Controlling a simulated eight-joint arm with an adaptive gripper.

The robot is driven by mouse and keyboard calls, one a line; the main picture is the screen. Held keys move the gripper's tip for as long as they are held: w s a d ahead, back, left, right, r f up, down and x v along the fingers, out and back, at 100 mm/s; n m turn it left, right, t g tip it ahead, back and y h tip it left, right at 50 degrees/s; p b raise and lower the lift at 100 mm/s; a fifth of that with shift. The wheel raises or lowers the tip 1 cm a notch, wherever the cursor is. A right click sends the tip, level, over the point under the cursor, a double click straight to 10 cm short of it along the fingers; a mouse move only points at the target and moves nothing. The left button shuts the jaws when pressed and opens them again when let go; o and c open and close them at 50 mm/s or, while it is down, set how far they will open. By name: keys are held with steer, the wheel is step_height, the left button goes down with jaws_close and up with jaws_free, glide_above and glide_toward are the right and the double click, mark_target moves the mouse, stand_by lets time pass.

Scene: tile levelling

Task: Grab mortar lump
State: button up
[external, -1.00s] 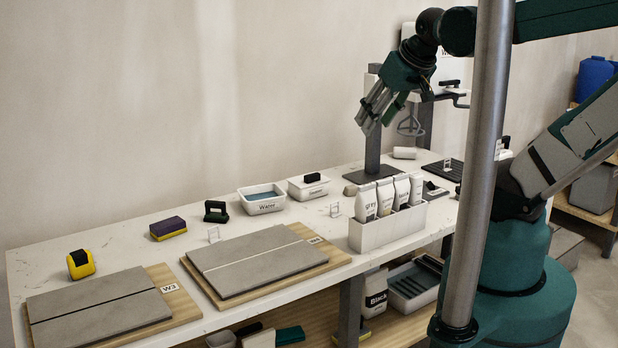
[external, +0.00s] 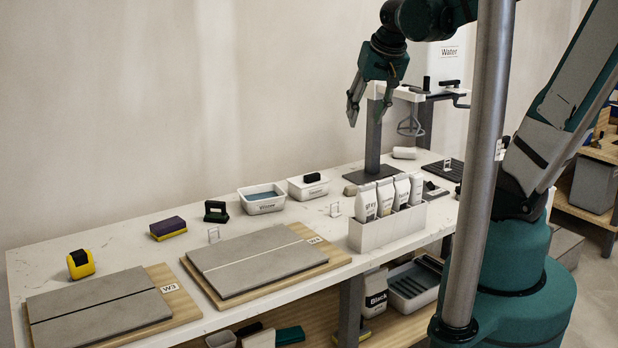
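My gripper (external: 366,118) is high above the back of the worktop, pointing down. Its two fingers are spread apart with nothing between them. It is well above the lump and apart from it.
A rack (external: 385,234) of labelled bags stands just in front of the lump. A white tub (external: 308,187) and a water tub (external: 262,199) stand to its left. A dark post stand (external: 372,150) rises behind. Two tiled boards (external: 340,258) (external: 185,302) lie further left.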

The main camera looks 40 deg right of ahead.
steer(key=w+d+f+m+g+h, duration=0.1)
steer(key=w+d+f+m+g, duration=0.2)
steer(key=w, duration=0.5)
steer(key=m+g+h, duration=0.2)
steer(key=m+g, duration=0.1)
steer(key=m, duration=1)
glide_toward(352, 187)
steer(key=shift+s+d+f, duration=0.1)
steer(key=shift+d+f, duration=0.15)
steer(key=shift+f, duration=0.25)
steer(key=shift+s+d+f+h, duration=0.15)
steer(key=shift+d+f, duration=0.1)
steer(key=shift+f, duration=0.35)
steer(key=shift+w+d+f+h, duration=0.15)
steer(key=shift+d+f, duration=0.1)
steer(key=shift+f, duration=0.35)
steer(key=shift+s+f, duration=0.1)
steer(key=shift+b+x, duration=0.6)
steer(key=shift+x, duration=1.9)
steer(key=shift+a, duration=0.1)
